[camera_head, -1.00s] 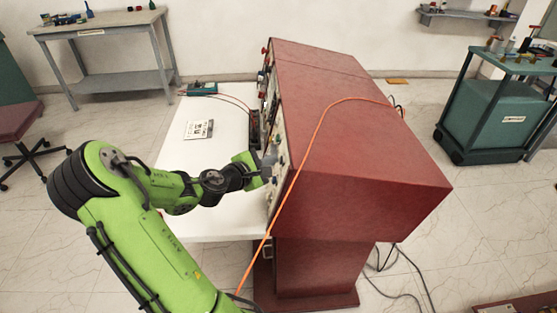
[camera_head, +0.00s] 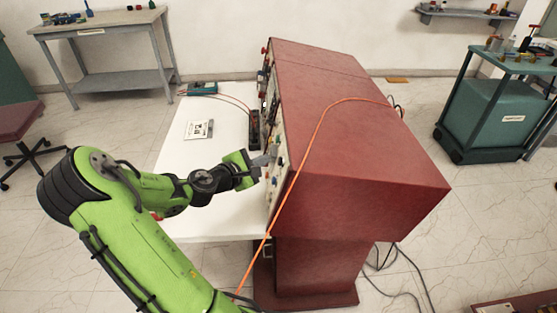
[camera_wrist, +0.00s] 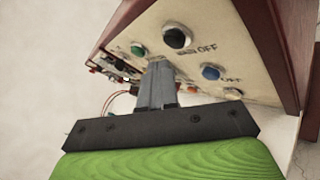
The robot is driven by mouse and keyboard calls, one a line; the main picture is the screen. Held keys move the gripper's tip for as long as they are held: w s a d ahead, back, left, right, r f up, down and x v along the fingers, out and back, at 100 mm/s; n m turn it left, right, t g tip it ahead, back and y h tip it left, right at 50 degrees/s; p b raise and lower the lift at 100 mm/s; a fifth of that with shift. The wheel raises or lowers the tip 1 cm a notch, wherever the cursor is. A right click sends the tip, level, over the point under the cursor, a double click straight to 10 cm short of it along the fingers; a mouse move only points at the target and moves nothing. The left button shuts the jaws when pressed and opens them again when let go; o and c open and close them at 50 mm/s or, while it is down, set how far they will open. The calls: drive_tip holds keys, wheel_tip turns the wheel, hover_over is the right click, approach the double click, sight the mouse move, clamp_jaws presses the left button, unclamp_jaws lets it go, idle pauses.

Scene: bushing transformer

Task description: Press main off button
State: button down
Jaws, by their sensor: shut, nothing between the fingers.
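The control panel (camera_wrist: 185,65) shows at an angle in the wrist view. A large black button (camera_wrist: 177,38) sits high on it beside lettering ending in "OFF"; the word before it is blurred. My gripper (camera_wrist: 158,64) is shut and empty, its tips overlapping the panel just below the black button in this view. I cannot tell whether they touch the panel. In the head view, my gripper (camera_head: 272,152) is at the panel face (camera_head: 276,172) of the red cabinet (camera_head: 350,145); the black button cannot be made out there.
A blue button (camera_wrist: 210,72) with its own "OFF" label is right of my fingers, and a green button (camera_wrist: 138,49) is left. An orange cable (camera_head: 315,138) drapes over the cabinet. A white table (camera_head: 195,160) lies below my forearm.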

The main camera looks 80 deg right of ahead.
drive_tip(key=w, duration=0.1)
drive_tip(key=w+p, duration=0.1)
drive_tip(key=w+a+r, duration=0.1)
drive_tip(key=w, duration=0.1)
drive_tip(key=shift+w+r+p, duration=0.1)
drive_tip(key=shift+p, duration=0.25)
